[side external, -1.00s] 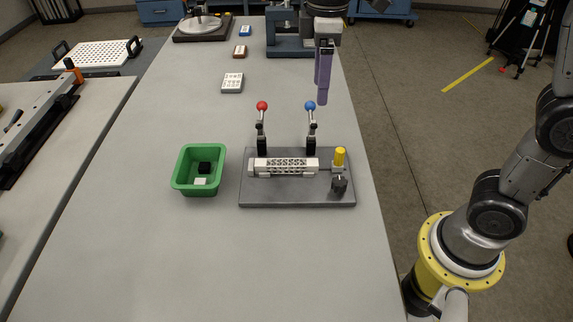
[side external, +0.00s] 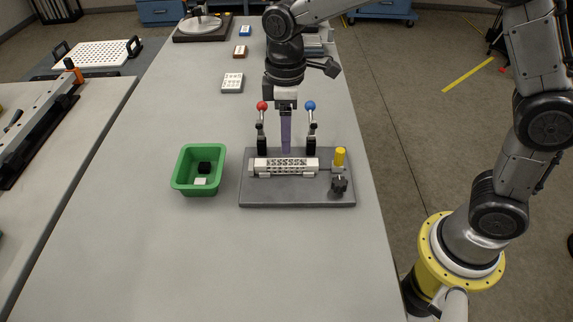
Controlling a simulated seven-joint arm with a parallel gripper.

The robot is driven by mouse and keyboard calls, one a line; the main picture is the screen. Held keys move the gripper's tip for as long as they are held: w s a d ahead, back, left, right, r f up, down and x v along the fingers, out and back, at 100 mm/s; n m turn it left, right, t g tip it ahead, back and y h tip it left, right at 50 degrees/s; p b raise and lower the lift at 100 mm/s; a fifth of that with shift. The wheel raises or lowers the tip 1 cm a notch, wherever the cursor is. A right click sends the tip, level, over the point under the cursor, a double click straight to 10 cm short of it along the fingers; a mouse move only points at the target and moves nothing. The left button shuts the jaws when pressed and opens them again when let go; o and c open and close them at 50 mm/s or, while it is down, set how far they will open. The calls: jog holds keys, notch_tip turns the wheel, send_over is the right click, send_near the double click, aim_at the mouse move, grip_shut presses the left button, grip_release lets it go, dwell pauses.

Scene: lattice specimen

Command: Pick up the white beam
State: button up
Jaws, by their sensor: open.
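The white beam (side external: 284,166), a lattice bar with solid ends, lies horizontally on a dark grey fixture plate (side external: 290,195). Behind it stand two black toggle clamps, the left with a red ball (side external: 262,106) and the right with a blue ball (side external: 310,106). My gripper (side external: 286,150) points down between the two clamps, with its purple fingers just behind or above the middle of the beam. The fingers overlap in this view, so the gap between them is hidden. Nothing shows held, and I cannot tell whether the fingertips touch the beam.
A yellow-topped knob (side external: 340,157) stands at the right end of the plate. A green bin (side external: 177,181) with a black block (side external: 204,167) and a white block (side external: 200,181) sits to the left. The table front is clear.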

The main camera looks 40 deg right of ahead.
aim_at(286, 162)
jog(key=shift+s+f, duration=0.1)
jog(key=shift+f, duration=3.85)
grip_shut()
